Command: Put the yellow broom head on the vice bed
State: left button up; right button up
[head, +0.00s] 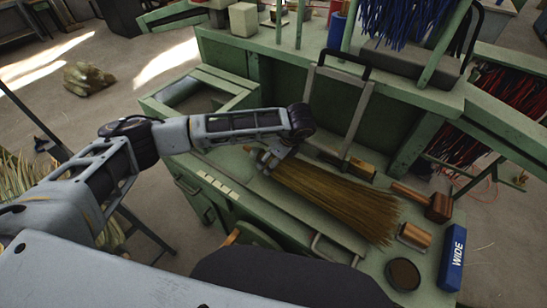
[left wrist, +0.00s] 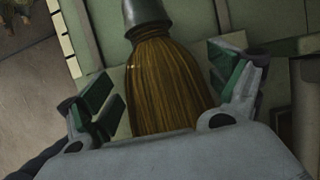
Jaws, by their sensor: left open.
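The yellow broom head (head: 335,200) lies on the green workbench, its brown-yellow bristles fanning toward the lower right. In the left wrist view the broom head (left wrist: 168,85) shows its bristles, with a grey collar (left wrist: 148,17) at the top. My left gripper (head: 274,158) is over the broom head's narrow end. Its open green-padded fingers (left wrist: 165,92) stand on either side of the bristles, with gaps visible. An upright grey metal frame (head: 357,117) with a black top bar stands just behind the broom head; I cannot tell whether it belongs to the vice bed. My right gripper is out of view.
A wooden mallet (head: 437,206), a wood-topped tool (head: 414,236), a dark round tin (head: 403,274) and a blue "WIDE" box (head: 453,262) crowd the right end of the workbench (head: 215,180). A shelf with blue bristles (head: 405,20) rises behind.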

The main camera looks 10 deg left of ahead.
pick_arm(q)
jog(key=b+v, duration=0.2)
jog(key=v, duration=0.8)
jog(key=shift+v, duration=1.05)
jog(key=shift+f, duration=0.1)
dwell(0.5)
